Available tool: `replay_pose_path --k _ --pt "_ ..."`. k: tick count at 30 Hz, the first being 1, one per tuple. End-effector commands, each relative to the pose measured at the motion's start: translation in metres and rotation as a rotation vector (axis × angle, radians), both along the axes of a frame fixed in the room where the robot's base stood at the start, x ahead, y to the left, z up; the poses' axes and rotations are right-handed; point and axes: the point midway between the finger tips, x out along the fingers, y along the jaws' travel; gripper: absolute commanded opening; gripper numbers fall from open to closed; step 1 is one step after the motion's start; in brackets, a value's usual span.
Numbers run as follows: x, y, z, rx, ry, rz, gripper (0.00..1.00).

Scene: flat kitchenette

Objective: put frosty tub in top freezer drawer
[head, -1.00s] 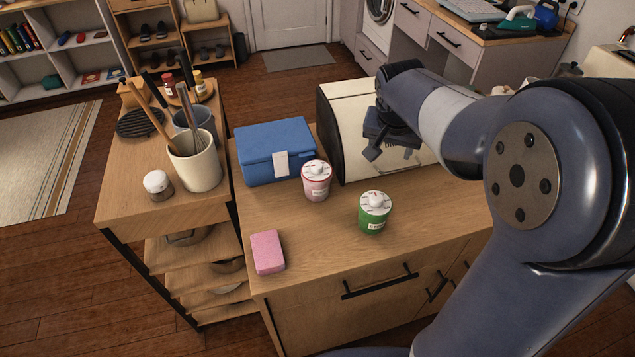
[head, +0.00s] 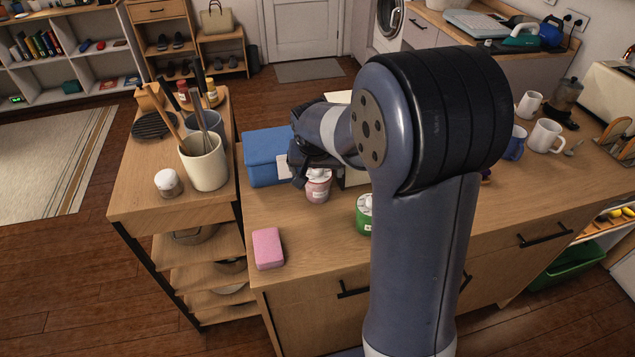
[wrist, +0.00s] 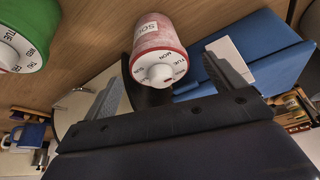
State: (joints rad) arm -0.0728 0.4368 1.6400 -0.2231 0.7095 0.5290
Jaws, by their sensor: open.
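The pink tub (head: 318,186) has a whitish, frosted-looking wall and a white dial lid. It stands upright on the wooden counter beside the blue box. In the wrist view the pink tub (wrist: 157,50) shows between the fingers of my gripper (wrist: 163,76), which is open and empty, with gaps on both sides. In the head view my gripper (head: 308,168) is just behind and above this tub, partly hidden by my arm. A green tub (head: 364,214) with a similar lid stands nearer, partly behind my arm; its wall looks clear of frost. No freezer drawer is in view.
The blue box (head: 262,158) stands close to the left of the pink tub. A cream bread bin (head: 355,178) is mostly hidden behind my arm. A pink sponge (head: 268,248) lies at the counter's front left. Mugs (head: 545,136) stand at the right.

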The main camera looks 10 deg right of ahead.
Motion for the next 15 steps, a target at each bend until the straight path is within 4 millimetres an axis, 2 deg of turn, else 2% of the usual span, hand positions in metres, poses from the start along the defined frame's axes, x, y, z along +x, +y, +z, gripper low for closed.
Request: replay_pose_path --k 9,15 --pt "0.015 -0.006 -0.032 0.001 0.004 -0.001 0.89" --pt "0.017 -0.006 -0.036 0.000 0.001 0.000 0.89"
